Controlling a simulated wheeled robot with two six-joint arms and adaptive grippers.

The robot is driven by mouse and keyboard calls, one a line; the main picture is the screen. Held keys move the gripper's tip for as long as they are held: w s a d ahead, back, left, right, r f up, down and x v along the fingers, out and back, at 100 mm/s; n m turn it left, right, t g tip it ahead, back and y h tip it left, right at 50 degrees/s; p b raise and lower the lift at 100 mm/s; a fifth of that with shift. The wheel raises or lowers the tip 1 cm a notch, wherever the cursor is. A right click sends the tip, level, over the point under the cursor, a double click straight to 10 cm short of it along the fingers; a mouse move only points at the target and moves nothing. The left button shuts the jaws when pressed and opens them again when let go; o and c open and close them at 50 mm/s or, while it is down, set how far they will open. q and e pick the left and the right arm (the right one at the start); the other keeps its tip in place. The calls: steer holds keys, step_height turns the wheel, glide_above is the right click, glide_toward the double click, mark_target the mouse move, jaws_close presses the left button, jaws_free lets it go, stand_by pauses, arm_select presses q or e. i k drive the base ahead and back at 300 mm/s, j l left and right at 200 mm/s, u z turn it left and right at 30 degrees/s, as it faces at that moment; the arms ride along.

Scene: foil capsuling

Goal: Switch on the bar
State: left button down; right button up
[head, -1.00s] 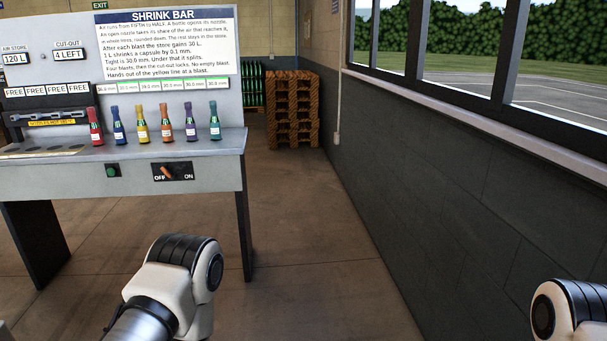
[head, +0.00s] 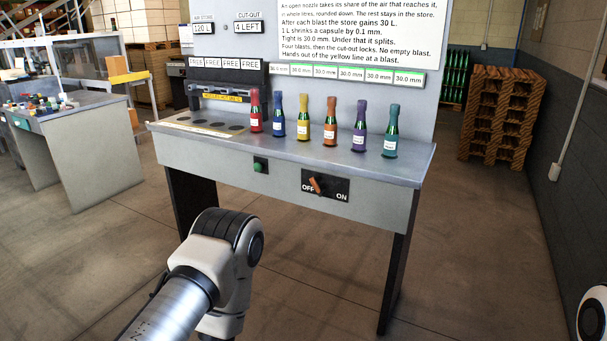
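The shrink bar is a grey bench (head: 225,158) with a tall sign board behind it. On its front face is a black switch plate (head: 339,185) marked OFF and ON. Its orange-brown lever (head: 315,184) tilts toward the OFF side. A green button (head: 259,167) on a dark plate sits left of the switch. The wrist part of one of my arms stands in front of the bench at the lower middle, apart from it. A bit of another arm shows at the lower right edge. Neither gripper's fingers are in view.
Several capsuled bottles, including a red one (head: 255,112) and a teal one (head: 391,131), stand along the bench top. A cluttered grey table (head: 88,150) is at the left. Stacked brown pallets (head: 497,115) stand at the back right. The floor right of the bench is clear.

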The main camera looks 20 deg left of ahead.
mark_target(315, 185)
steer(key=i+j+u, duration=0.15)
steer(key=u, duration=0.25)
steer(key=i+u, duration=0.95)
steer(key=u, duration=0.3)
steer(key=i+l+u, duration=0.2)
steer(key=u, duration=0.2)
steer(key=i+j+u, duration=0.1)
steer(key=i+u, duration=0.35)
steer(key=i+l+u, duration=0.15)
steer(key=i+u, duration=0.25)
steer(key=i, duration=0.25)
steer(key=z, duration=3.7)
